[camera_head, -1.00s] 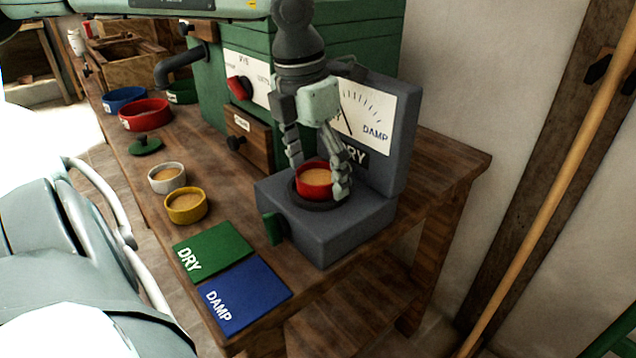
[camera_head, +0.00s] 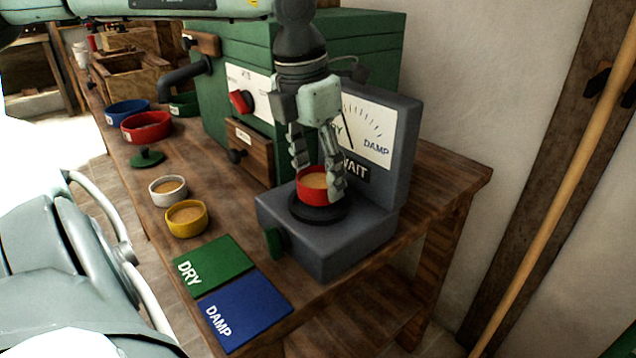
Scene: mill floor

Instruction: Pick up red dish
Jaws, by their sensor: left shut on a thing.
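A small red dish (camera_head: 312,191) with tan contents is between the fingers of my left gripper (camera_head: 318,176). The gripper comes down from above and is shut on the dish. The dish is held level, just above the round black plate (camera_head: 318,211) of the grey meter (camera_head: 330,238). The meter's dial panel reads DRY and DAMP, and its small sign shows WAIT, partly hidden by the gripper. My right gripper is not in view.
A white dish (camera_head: 168,190) and a yellow dish (camera_head: 187,219), both with tan contents, stand on the bench left of the meter. A green DRY mat (camera_head: 222,259) and blue DAMP mat (camera_head: 255,302) lie in front. Larger red (camera_head: 146,128) and blue (camera_head: 127,112) bowls stand farther back.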

